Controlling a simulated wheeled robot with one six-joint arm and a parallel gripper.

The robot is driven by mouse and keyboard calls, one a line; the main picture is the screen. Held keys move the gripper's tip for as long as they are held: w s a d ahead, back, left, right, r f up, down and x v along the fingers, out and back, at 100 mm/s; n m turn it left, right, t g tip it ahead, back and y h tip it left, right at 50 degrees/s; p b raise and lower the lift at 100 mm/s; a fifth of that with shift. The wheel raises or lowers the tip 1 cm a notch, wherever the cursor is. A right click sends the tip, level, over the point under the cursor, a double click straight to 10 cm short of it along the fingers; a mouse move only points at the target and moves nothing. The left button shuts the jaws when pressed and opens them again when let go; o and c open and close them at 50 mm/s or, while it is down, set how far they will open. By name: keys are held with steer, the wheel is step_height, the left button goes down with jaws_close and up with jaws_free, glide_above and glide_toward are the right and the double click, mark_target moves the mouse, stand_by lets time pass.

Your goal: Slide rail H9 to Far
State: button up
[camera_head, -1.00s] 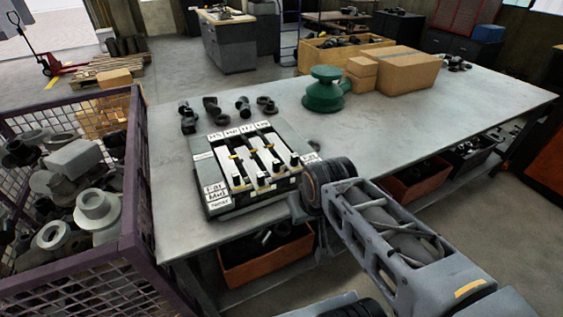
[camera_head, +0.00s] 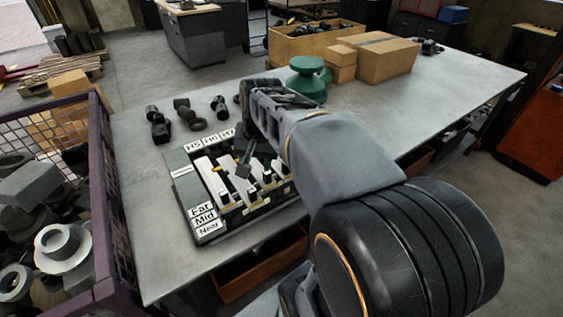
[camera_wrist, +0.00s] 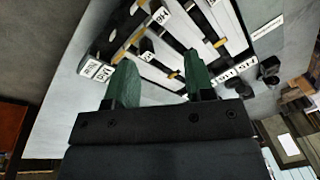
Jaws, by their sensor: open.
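A slider panel (camera_head: 183,181) with white rails and black knobs (camera_head: 252,191) lies on the bench. Far, Mid and Near labels (camera_head: 203,212) stand at its front left. Labels H5, H6 and H7 (camera_head: 227,133) run along its back edge; my arm hides the spot to their right, so I cannot read an H9 label. My gripper (camera_head: 241,166) is over the panel's back right part. In the wrist view my gripper (camera_wrist: 161,82) is open, its green fingertips apart and apparently empty. White rails (camera_wrist: 226,27) and dark knobs show beyond them, tilted.
Several dark fittings (camera_head: 190,115) lie behind the panel. A green flanged part (camera_head: 307,82) and cardboard boxes (camera_head: 385,62) stand farther back on the bench. A purple mesh crate (camera_head: 103,190) of metal parts is at left. The bench's right side is clear.

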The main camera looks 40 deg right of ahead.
steer(key=w+d+f+m+g+y, duration=0.1)
steer(key=w+d+m+y, duration=0.1)
steer(key=d+m, duration=0.55)
steer(key=w+d+m+g+y, duration=0.15)
steer(key=d+m, duration=0.25)
steer(key=d, duration=0.6)
steer(key=shift+t, duration=0.45)
steer(key=x, duration=1.2)
steer(key=shift+w+a+f+b, duration=0.15)
steer(key=shift+w+f+b, duration=0.1)
steer(key=shift+w+b, duration=0.15)
steer(key=shift+c, duration=0.3)
jaws_close()
